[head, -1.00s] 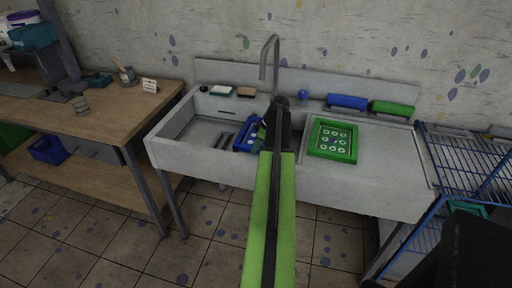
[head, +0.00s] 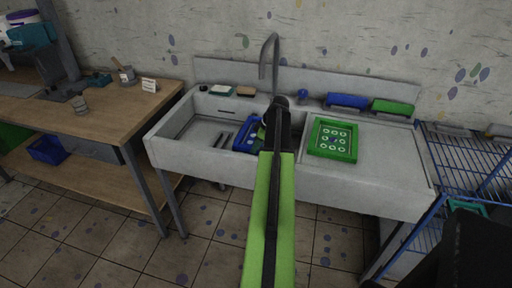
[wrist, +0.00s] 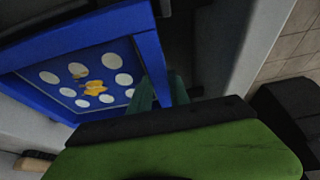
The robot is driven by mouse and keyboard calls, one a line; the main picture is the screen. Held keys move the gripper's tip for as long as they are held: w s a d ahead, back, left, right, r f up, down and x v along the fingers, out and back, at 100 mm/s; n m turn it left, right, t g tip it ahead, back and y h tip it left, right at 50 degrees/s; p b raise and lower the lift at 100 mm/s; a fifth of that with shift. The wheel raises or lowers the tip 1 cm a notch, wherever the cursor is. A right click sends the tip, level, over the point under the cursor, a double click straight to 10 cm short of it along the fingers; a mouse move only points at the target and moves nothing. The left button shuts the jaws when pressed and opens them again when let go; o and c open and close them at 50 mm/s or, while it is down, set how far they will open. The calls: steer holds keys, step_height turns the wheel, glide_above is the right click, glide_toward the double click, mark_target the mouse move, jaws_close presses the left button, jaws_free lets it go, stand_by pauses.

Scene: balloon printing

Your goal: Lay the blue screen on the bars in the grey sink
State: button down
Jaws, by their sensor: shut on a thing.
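The blue screen (head: 247,136) is in my gripper over the grey sink (head: 172,130); my arm hides much of it in the head view. Dark bars (head: 222,139) lie in the sink, left of the screen. I cannot tell whether the screen touches the bars.
A green screen (head: 333,139) lies on the drainboard right of the basin. The tap (head: 271,62) rises behind my arm. A wooden table (head: 90,110) stands left, a blue rack (head: 465,165) right.

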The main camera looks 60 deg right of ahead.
steer(key=c, duration=1.1)
jaws_free()
steer(key=shift+c, duration=0.2)
steer(key=p+v, duration=1.6)
steer(key=v, duration=0.1)
steer(key=shift+r, duration=0.2)
